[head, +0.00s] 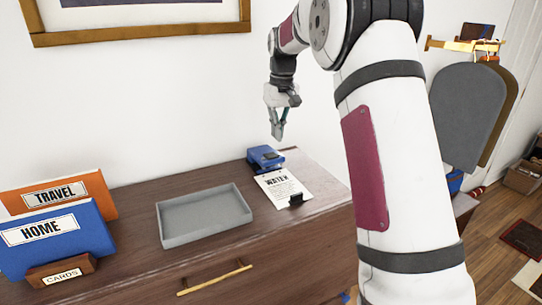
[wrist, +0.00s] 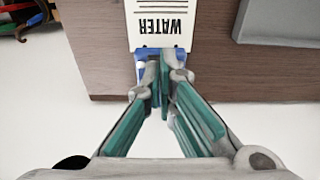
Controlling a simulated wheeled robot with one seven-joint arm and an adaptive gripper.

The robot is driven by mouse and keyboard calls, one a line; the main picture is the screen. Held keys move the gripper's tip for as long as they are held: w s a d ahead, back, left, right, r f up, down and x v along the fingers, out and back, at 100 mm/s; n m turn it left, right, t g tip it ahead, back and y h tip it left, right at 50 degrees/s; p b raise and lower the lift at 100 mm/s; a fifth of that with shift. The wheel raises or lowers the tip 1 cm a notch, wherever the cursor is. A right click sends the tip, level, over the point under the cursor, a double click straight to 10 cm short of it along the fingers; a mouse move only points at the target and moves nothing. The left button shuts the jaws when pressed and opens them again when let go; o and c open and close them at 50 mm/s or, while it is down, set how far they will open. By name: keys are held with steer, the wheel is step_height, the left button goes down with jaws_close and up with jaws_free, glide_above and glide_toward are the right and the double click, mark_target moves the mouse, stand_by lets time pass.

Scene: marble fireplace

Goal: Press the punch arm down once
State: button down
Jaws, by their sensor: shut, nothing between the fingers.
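The blue hole punch (head: 265,158) stands at the back right of the brown dresser top, against the white wall. A white sheet headed WATER (head: 284,189) lies in front of it, with its back edge at the punch. My gripper (head: 278,136) hangs above the punch, apart from it in the head view, with its fingers pointing down. In the wrist view my gripper (wrist: 164,62) has its fingertips together, with nothing held. There the fingers hide most of the punch (wrist: 144,53), and only blue parts show beside them. The sheet (wrist: 160,25) lies beyond.
A grey empty tray (head: 205,216) lies left of the sheet. A black clip (head: 296,200) sits at the sheet's front edge. TRAVEL and HOME folders (head: 50,236) stand at the left with a CARDS holder (head: 62,273). A picture frame (head: 140,32) hangs above.

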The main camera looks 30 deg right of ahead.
steer(key=shift+s+r, duration=0.2)
steer(key=shift+r, duration=1.35)
steer(key=s+a+r+t, duration=0.1)
steer(key=s+a+r, duration=0.35)
steer(key=s, duration=0.35)
steer(key=s+a+r+t, duration=0.1)
steer(key=s+a+r, duration=0.2)
steer(key=s+a, duration=0.45)
steer(key=s+a+f+t, duration=0.1)
steer(key=s+a+f, duration=0.1)
steer(key=s, duration=0.7)
steer(key=s+a+f+t+b, duration=0.1)
steer(key=s+f, duration=0.4)
steer(key=s, duration=0.5)
steer(key=shift+a, duration=0.45)
steer(key=shift+r, duration=0.1)
